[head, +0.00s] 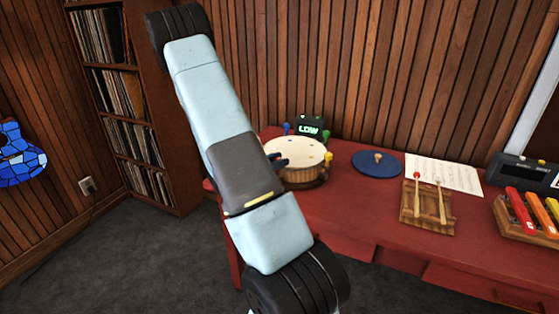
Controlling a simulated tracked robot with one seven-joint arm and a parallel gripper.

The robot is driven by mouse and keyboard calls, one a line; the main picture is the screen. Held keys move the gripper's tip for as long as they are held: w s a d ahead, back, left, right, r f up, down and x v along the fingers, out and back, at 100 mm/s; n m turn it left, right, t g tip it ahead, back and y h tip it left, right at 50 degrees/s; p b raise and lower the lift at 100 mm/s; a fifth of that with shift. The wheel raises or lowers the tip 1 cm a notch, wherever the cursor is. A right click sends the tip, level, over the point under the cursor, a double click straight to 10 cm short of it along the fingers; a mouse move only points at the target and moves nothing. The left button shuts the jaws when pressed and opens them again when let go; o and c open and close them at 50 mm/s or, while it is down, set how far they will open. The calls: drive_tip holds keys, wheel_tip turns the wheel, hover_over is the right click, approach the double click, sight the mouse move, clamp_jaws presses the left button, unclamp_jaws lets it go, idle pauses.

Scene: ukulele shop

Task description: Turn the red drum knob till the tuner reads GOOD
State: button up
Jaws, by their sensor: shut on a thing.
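The drum (300,153) with a pale skin and wooden shell stands on the red table. Yellow (328,158), green (325,135) and blue (286,128) knobs show around its rim. The red knob is hidden behind my arm and gripper at the drum's near left side. The tuner (311,129) behind the drum reads LOW in pale green letters. My gripper (281,161) shows only as a small dark part at the drum's left edge, mostly covered by my arm. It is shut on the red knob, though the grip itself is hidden.
The red table (370,215) also holds a blue round mat (377,163) with a small wooden piece, a sheet of music (455,176), a wooden block with two mallets (427,206) and a coloured xylophone (530,212). A record shelf (125,100) stands at left.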

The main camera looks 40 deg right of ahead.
drive_tip(key=shift+w+m+g+y, duration=0.2)
drive_tip(key=shift+m+g+y, duration=0.3)
drive_tip(key=shift+m+g, duration=0.6)
drive_tip(key=shift+w+m+g+y, duration=0.15)
drive_tip(key=shift+m+g+y, duration=0.45)
drive_tip(key=shift+g, duration=0.9)
drive_tip(key=shift+r+m, duration=0.1)
drive_tip(key=shift+m, duration=0.2)
drive_tip(key=o, duration=0.8)
drive_tip(key=shift+d+g, duration=0.1)
drive_tip(key=shift+g, duration=0.2)
drive_tip(key=shift+o, duration=0.6)
drive_tip(key=shift+s, duration=0.1)
drive_tip(key=v, duration=1.4)
